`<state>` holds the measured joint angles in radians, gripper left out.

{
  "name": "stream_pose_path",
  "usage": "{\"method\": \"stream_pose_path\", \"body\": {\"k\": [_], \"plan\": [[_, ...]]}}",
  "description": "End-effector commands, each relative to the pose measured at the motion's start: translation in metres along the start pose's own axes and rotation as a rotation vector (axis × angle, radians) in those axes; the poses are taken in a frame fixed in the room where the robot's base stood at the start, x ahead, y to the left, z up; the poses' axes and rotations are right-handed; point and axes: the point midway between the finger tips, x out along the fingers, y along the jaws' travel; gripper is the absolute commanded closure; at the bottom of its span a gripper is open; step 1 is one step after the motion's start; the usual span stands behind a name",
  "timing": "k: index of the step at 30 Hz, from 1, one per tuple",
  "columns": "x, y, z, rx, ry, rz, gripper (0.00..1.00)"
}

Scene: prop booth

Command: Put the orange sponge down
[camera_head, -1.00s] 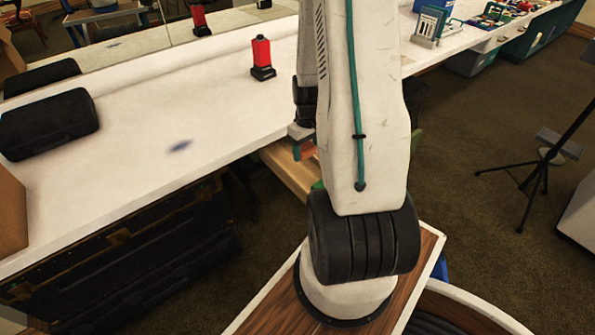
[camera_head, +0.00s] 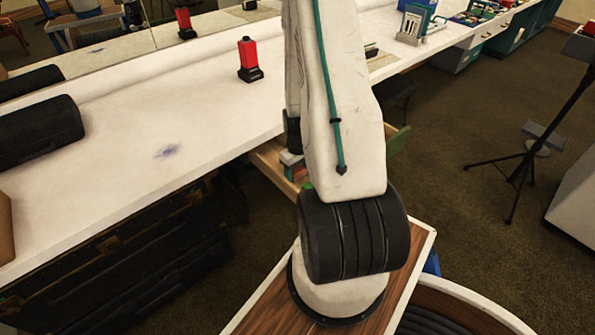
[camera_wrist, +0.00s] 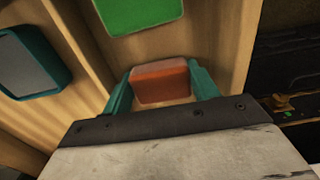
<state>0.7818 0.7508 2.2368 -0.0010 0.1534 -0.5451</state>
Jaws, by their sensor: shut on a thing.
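The orange sponge (camera_wrist: 162,83) is between the two teal fingers of my gripper (camera_wrist: 161,87) in the wrist view. My gripper is shut on it. The sponge is over or inside an open wooden drawer (camera_wrist: 222,35); I cannot tell whether it touches the drawer floor. In the head view my gripper (camera_head: 297,172) is low at the drawer (camera_head: 270,165), mostly hidden behind my arm.
A green block (camera_wrist: 138,14) and a teal-edged grey thing (camera_wrist: 28,62) lie in the drawer's compartments. The white table (camera_head: 110,150) carries a red bottle (camera_head: 249,60) and a black roll-shaped case (camera_head: 38,132). A black stand (camera_head: 528,160) is at the right.

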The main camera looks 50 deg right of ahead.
Motion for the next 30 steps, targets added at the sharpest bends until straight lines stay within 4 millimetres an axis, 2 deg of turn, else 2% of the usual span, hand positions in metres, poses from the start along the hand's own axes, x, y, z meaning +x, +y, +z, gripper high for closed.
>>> {"method": "stream_pose_path", "body": {"k": [7,8,10,30], "plan": [[0.0062,-0.0002,0.0003,0.000,-0.001,-0.001,0.66],[0.0067,-0.0002,0.0004,0.000,-0.001,-0.001,0.38],[0.0068,-0.0005,0.0009,0.000,-0.002,-0.001,0.19],[0.0073,-0.0052,0.0043,-0.005,-0.012,-0.007,0.19]]}}
